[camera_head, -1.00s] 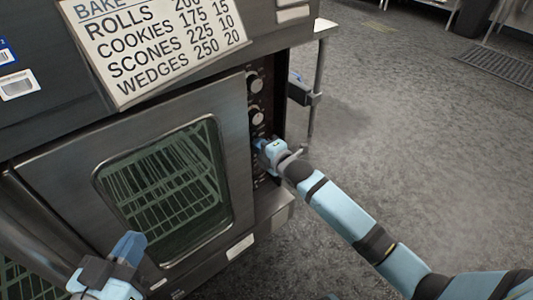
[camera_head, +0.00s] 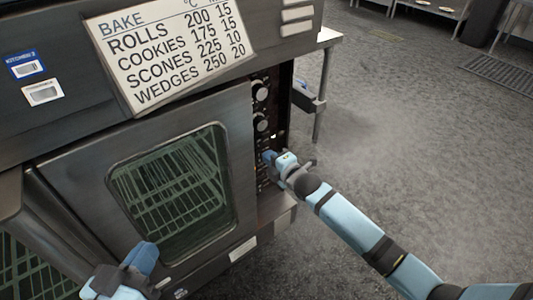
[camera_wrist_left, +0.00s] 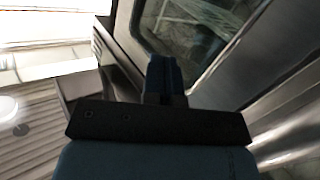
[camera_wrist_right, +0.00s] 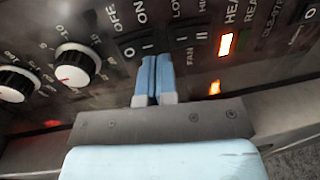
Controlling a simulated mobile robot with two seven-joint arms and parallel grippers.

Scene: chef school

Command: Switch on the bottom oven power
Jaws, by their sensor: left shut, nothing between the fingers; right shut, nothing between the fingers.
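The oven (camera_head: 75,190) has a glass door with racks inside and a dark control panel (camera_head: 262,92) on its right side. In the right wrist view the panel has an OFF/ON rocker switch (camera_wrist_right: 137,47), a second rocker marked FAN (camera_wrist_right: 190,34), and white-faced knobs. An orange light (camera_wrist_right: 226,44) under HEAT is lit. My right gripper (camera_head: 269,156) is shut at the panel. Its fingertips (camera_wrist_right: 153,60) are just below the OFF/ON rocker; I cannot tell whether they touch it. My left gripper (camera_head: 147,252) is shut and empty in front of the oven door's lower part.
A white baking sign (camera_head: 175,45) stands on the oven's upper front. A second orange light (camera_wrist_right: 214,87) glows low on the panel. Grey floor (camera_head: 420,130) on the right is open.

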